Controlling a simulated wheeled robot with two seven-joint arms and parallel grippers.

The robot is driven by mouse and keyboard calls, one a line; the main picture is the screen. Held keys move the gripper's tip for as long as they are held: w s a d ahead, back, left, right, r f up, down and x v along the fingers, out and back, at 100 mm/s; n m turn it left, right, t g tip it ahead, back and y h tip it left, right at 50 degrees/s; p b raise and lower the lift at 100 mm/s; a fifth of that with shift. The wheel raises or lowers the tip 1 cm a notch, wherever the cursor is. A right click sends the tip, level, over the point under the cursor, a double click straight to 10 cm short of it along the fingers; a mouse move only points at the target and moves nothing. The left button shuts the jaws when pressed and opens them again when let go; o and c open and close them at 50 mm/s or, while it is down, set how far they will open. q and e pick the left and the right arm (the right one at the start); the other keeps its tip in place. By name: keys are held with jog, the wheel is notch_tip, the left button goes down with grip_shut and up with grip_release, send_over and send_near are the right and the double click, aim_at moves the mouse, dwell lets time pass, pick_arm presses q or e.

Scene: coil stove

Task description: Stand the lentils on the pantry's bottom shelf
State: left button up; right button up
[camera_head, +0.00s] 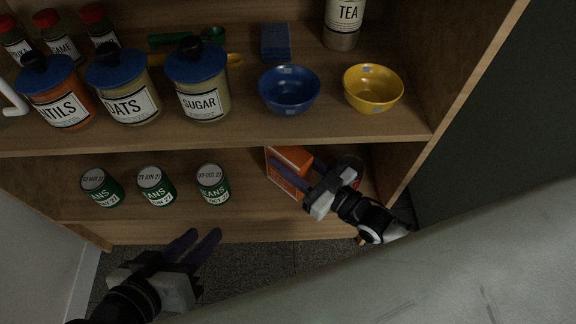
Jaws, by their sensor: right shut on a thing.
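The lentils jar (60,96), with orange contents, a blue lid and a black knob, stands at the left of the upper shelf (250,130). Its label is partly cut off by its turn. The bottom shelf (235,223) is below it. My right gripper (298,172) is at the right of the bottom shelf, shut on an orange box (290,158) that appears tilted; the fingers cover part of it. My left gripper (204,236) is open and empty, in front of the bottom shelf and well below the lentils.
Beans cans (157,186) stand in a row on the bottom shelf's left half. Oats (125,88) and sugar (200,85) jars stand right of the lentils. Blue (289,98) and yellow (373,97) bowls stand farther right.

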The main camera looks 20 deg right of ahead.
jog(key=shift+f+b, duration=0.35)
jog(key=shift+f, duration=0.9)
jog(key=shift+r, duration=0.15)
jog(key=shift+f, duration=0.2)
jog(key=o, duration=1.3)
pick_arm(q)
jog(key=shift+w+d+r+t+h, duration=0.1)
jog(key=shift+d+r+t+h, duration=0.25)
jog(key=shift+r, duration=0.35)
